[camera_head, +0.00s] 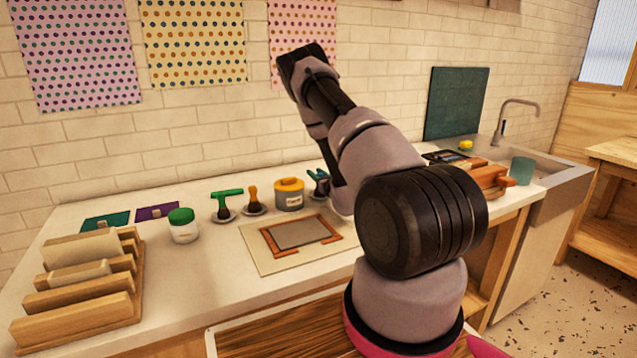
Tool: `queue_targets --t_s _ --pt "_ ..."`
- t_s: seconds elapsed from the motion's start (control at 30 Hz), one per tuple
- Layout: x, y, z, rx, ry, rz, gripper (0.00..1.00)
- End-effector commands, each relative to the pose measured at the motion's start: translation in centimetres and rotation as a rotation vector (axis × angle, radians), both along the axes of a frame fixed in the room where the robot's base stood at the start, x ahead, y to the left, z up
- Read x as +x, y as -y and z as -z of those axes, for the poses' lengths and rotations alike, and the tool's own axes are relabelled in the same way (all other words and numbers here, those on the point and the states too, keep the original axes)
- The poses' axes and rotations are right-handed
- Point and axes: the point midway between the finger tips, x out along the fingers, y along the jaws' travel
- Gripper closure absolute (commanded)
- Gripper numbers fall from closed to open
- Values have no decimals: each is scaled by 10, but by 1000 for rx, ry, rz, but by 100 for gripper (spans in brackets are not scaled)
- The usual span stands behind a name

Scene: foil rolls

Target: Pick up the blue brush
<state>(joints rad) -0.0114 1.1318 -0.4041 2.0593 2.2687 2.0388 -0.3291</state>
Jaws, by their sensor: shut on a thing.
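The blue brush (317,175) stands at the back of the counter, right of the yellow-lidded jar, its head low in a small dark holder. Its right side is cut off by my arm. My arm rises from the lower right, bends at the top in front of the wall, and comes down behind its own links. My gripper (332,180) shows only as a dark strip at the blue brush, shut on it. Its fingertips and the exact grip are mostly hidden. I cannot tell whether the brush is clear of its holder.
Left of the brush stand the yellow-lidded jar (289,194), an orange brush (253,200), a green roller (226,202) and a green-lidded jar (183,226). A framed board (300,236) lies in front. A wooden rack (85,290) fills the left; a sink (545,160) is right.

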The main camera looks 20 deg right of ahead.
Motion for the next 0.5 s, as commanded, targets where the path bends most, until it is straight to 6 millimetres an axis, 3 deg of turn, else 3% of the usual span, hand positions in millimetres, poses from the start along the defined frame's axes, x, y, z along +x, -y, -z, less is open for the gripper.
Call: queue_targets --t_s 0.23,0.5 --pt "1 1 -18 0 4 1 100" --pt "0 0 -68 1 5 1 100"
